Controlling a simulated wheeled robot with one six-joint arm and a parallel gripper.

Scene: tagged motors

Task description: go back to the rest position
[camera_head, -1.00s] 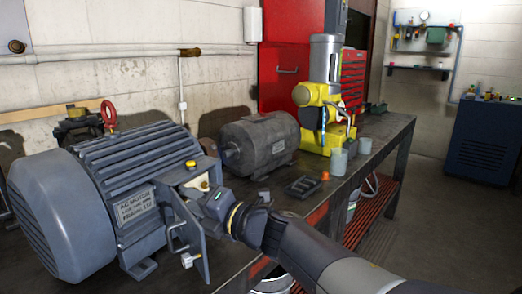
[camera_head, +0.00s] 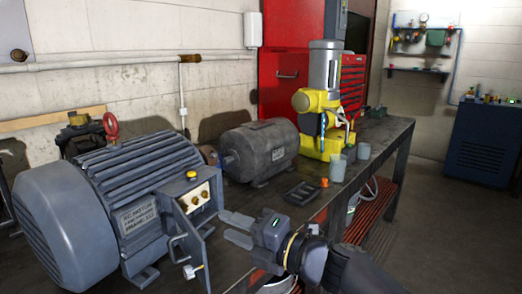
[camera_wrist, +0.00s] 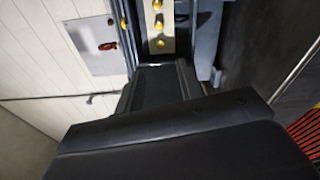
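My gripper (camera_head: 227,227) is in front of the large grey motor (camera_head: 75,225), to the right of its open terminal box (camera_head: 197,197). Its two fingers are apart with nothing visible between them, and they point left toward the motor. They are clear of the box. The box cover (camera_head: 193,240) hangs open on the near side, and brass terminals show inside. In the wrist view the dark gripper body (camera_wrist: 165,130) fills the lower middle, and the terminals (camera_wrist: 158,22) show above it.
A smaller dark motor (camera_head: 258,152) and a yellow machine with a grey motor on top (camera_head: 322,100) stand farther back on the workbench (camera_head: 385,147). A black tray (camera_head: 303,190), an orange cap (camera_head: 324,182) and grey cups (camera_head: 338,168) lie between. Open floor is at right.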

